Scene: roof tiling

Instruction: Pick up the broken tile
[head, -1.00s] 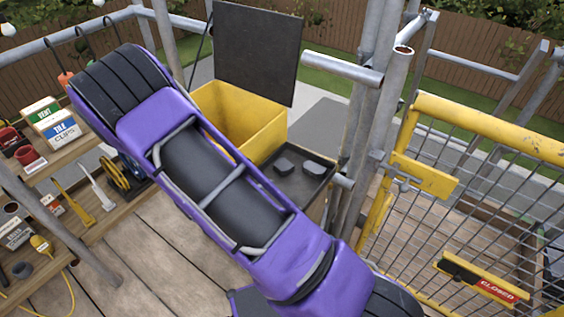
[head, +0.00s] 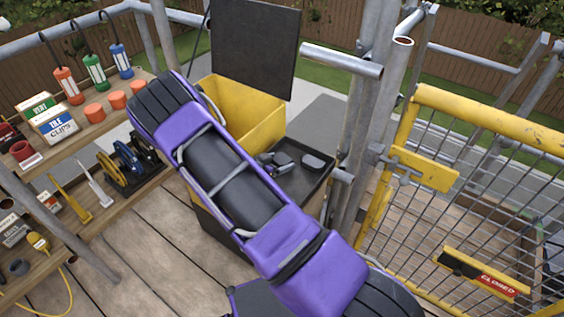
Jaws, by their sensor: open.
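A shallow dark tray (head: 318,190) stands right of centre, beside the yellow bin. Two dark grey flat pieces lie in it, a left piece (head: 284,159) and a right piece (head: 313,161). They may be broken tile, but they are too small to tell for sure. My purple arm crosses the middle of the view and hides the tray's left part. A small dark part of my gripper (head: 268,161) shows past the arm's edge, next to the left piece. The gripper is open; most of it is hidden, and I cannot tell whether it touches the piece.
A yellow bin (head: 250,120) with a raised dark lid (head: 254,50) stands behind the tray. Wooden shelves (head: 120,190) with tools and boxes are at left. Scaffold poles (head: 372,120) and a yellow gate (head: 480,200) with a closed sign close off the right.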

